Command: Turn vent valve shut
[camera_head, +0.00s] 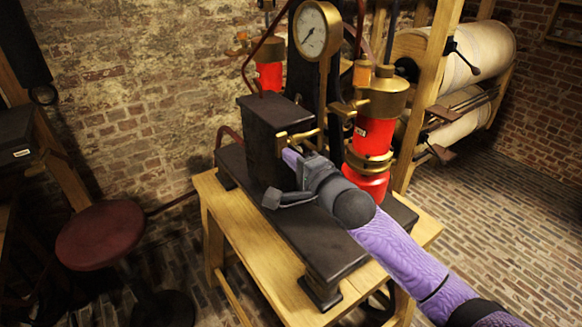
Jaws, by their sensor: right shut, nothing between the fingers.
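My right gripper (290,157) reaches in from the lower right on its purple arm. Its fingers are shut, with nothing seen between them. The tips are at the front of the black box (262,125) on the bench, close beside a brass fitting (301,138) with a short lever. I cannot tell whether the fingers touch the fitting. A red and brass jar (374,133) stands upright right of the gripper, and a brass arm juts from its upper left. Which brass part is the vent valve is not clear. My left gripper is not in view.
A round gauge (312,32) stands behind the box. A second red jar (269,75) is behind it. The wooden table (213,195) carries a dark base. A red stool (101,235) stands at left, and a wooden rack with large rolls (470,55) at right.

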